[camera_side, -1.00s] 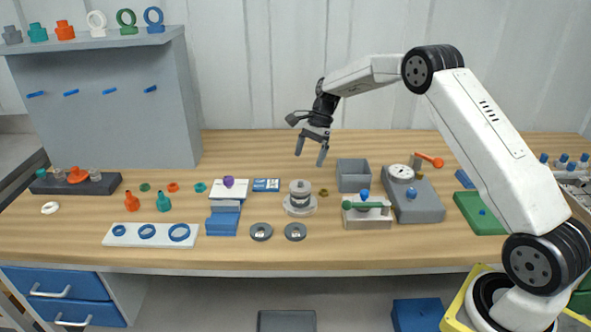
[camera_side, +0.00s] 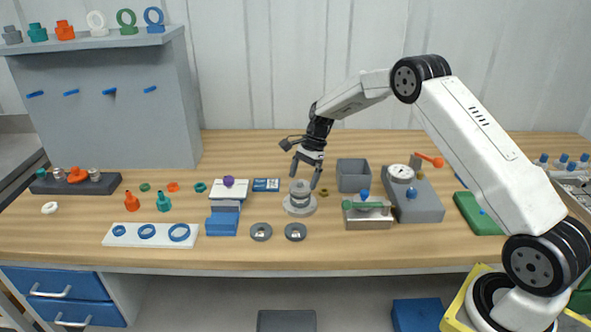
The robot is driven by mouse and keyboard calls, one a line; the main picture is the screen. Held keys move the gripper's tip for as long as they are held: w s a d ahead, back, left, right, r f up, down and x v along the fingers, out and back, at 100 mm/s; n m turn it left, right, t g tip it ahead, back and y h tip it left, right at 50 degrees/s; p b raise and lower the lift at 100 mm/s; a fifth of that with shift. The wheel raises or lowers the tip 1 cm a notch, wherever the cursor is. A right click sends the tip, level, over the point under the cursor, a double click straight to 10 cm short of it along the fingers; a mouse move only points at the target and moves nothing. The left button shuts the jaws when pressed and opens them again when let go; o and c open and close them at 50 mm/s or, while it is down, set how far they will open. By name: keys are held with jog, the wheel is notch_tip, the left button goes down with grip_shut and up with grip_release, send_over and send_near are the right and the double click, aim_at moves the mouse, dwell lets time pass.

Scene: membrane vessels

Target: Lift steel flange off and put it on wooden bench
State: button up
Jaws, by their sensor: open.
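The steel flange (camera_side: 300,187) is the grey ring at the top of a small stacked vessel that stands on a round pale base (camera_side: 299,207) mid-bench. My gripper (camera_side: 304,179) is open, its two fingers pointing down around the upper part of the stack, one to each side in this view. I cannot tell whether the fingers touch the flange. The wooden bench (camera_side: 400,253) carries the stack.
Two dark grey discs (camera_side: 261,232) lie in front of the stack. A blue block (camera_side: 222,224) stands left. Bare bench runs along the front edge.

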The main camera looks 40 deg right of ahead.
jog(key=shift+a+f, duration=0.25)
jog(key=shift+f, duration=0.45)
jog(key=c, duration=1.2)
jog(key=shift+r, duration=0.2)
